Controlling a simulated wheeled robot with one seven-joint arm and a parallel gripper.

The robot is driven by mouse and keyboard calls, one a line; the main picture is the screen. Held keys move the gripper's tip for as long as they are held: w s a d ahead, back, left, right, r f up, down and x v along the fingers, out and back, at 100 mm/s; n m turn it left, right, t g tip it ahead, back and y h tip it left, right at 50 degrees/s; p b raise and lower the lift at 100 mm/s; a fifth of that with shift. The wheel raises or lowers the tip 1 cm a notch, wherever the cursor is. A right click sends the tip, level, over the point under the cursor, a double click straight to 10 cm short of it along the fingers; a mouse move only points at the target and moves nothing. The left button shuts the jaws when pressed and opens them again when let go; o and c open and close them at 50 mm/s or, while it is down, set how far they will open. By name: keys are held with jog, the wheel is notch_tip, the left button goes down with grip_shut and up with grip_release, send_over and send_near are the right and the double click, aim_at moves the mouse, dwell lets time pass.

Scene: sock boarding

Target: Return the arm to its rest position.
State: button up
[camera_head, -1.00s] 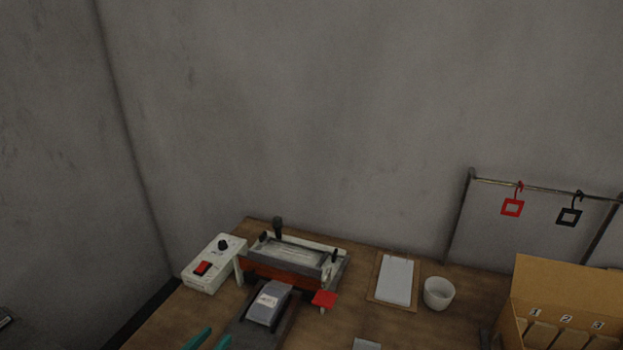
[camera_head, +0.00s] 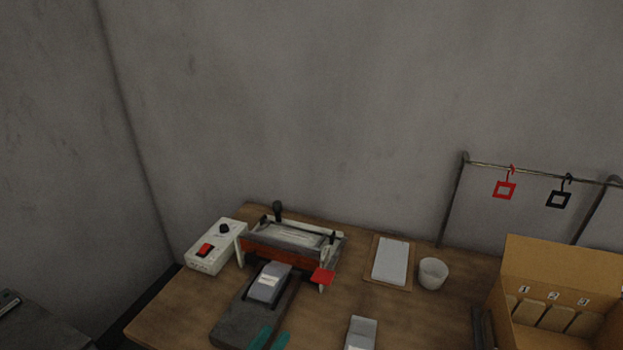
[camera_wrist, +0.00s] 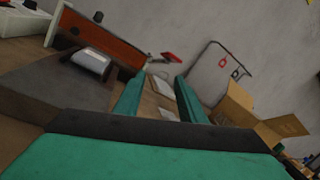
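My gripper (camera_head: 270,338) shows as two teal fingertips at the bottom of the head view, in front of the dark base of the press machine. In the wrist view the two teal fingers (camera_wrist: 158,98) stand apart with nothing between them, so it is open and empty. The rest of my arm is out of the head view. The wrist camera looks tilted across the table toward the wall.
A press machine (camera_head: 290,240) with a grey block (camera_head: 268,282) and a control box (camera_head: 215,246) stand at left on the wooden table (camera_head: 175,305). A clipboard (camera_head: 391,260), a white cup (camera_head: 433,273) and a cardboard box (camera_head: 555,265) are at right. A rail (camera_head: 540,173) holds red and black tags.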

jog(key=s+d+r+n+t+y, duration=0.2)
jog(key=s+d+n+t, duration=0.4)
jog(key=s+d+n, duration=0.7)
jog(key=s+a+f+n+g+y, duration=0.2)
jog(key=s+f+n, duration=0.3)
jog(key=s+n, duration=0.4)
jog(key=s+a+f+n+g+y, duration=0.1)
jog(key=s+f+n+g+y, duration=0.4)
jog(key=s+n, duration=0.4)
jog(key=f+n, duration=0.1)
jog(key=n, duration=0.4)
jog(key=shift+a+n+y, duration=0.3)
jog(key=shift+a+n, duration=0.1)
